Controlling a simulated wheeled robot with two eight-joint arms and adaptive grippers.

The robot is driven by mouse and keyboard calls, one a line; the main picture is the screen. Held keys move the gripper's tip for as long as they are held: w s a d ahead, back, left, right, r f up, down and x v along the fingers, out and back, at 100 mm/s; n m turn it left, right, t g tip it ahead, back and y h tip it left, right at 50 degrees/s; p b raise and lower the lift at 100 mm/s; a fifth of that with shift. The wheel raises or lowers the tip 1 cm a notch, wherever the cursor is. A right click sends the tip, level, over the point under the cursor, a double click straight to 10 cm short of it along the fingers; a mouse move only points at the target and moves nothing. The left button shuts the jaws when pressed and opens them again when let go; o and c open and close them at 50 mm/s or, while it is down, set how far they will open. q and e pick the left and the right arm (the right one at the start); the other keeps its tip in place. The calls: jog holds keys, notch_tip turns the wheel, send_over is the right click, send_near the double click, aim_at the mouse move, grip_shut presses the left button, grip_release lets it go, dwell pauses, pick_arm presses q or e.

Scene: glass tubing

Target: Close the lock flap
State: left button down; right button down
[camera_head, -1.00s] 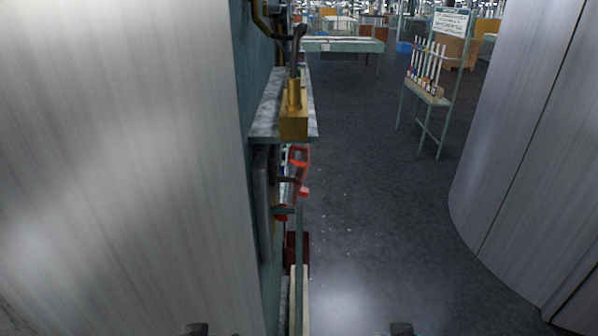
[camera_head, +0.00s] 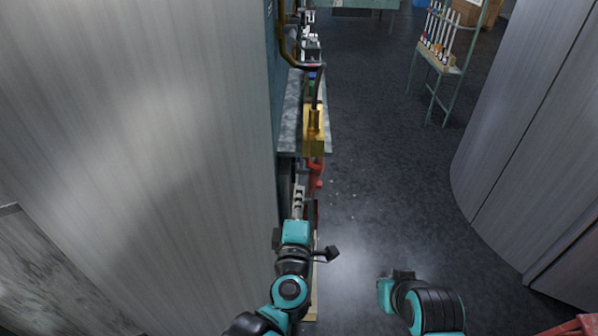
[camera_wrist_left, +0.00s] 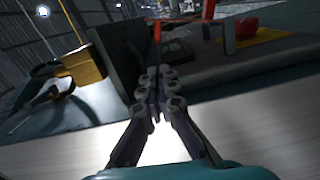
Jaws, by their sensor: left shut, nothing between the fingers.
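No part can be named surely as the lock flap. A red fitting (camera_head: 316,174) hangs on the side of the teal wall unit, below its shelf, in the head view. In the left wrist view a red bracket (camera_wrist_left: 229,37) and a red block (camera_wrist_left: 246,28) stand beyond the fingers, up and to the right, by a yellow plate (camera_wrist_left: 268,38). My left gripper (camera_head: 299,190) reaches up beside the unit, just below and left of the red fitting. Its fingers (camera_wrist_left: 157,84) are together and empty, apart from the red bracket. My right gripper's fingers do not show, only part of that arm.
A brass block (camera_head: 314,140) sits on the grey shelf (camera_head: 289,115) above my left gripper; it also shows in the left wrist view (camera_wrist_left: 82,65). A large grey panel (camera_head: 140,130) stands close on the left. Open floor (camera_head: 385,150) lies to the right, with a tube stand (camera_head: 437,65) beyond.

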pick_arm(q)
jog(key=w, duration=0.9)
jog(key=shift+w+d+p, duration=0.15)
jog(key=shift+w+p, duration=0.15)
jog(key=shift+p, duration=0.1)
jog(key=shift+w+f, duration=0.1)
